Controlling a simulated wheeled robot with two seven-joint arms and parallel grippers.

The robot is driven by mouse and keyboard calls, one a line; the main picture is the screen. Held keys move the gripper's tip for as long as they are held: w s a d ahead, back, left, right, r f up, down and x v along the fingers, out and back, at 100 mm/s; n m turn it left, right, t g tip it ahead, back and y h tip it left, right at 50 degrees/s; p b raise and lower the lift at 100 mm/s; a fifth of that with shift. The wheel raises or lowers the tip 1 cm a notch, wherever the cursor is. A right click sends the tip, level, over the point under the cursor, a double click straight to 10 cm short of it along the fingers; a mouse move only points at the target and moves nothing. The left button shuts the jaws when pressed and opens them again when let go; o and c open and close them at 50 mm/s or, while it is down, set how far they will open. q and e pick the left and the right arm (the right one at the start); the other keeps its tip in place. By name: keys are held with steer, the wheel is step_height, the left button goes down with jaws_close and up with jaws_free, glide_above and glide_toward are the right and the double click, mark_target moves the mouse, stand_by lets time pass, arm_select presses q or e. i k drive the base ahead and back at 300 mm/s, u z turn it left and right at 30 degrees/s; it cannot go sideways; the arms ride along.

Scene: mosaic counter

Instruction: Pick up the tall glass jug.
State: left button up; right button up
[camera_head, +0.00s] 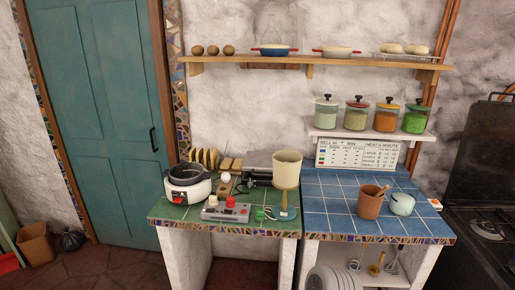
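A tall, faint, clear shape (271,27) that looks like the glass jug stands on the upper wooden shelf (350,64). It is behind the blue pan with a red rim (272,52), which hides its lower part. Its outline is hard to make out against the white wall. Neither of my grippers is in the head view.
Several lidded glass jars (356,115) stand on a lower white shelf. The green-tiled counter (172,211) holds a white cooker (188,184), a grey box with red button (226,211) and a cream cylinder (287,170). A brown cup (370,202) stands on blue tiles.

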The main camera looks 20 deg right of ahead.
mark_target(404, 192)
steer(key=z, duration=1.05)
steer(key=i, duration=1)
steer(key=z, duration=1.15)
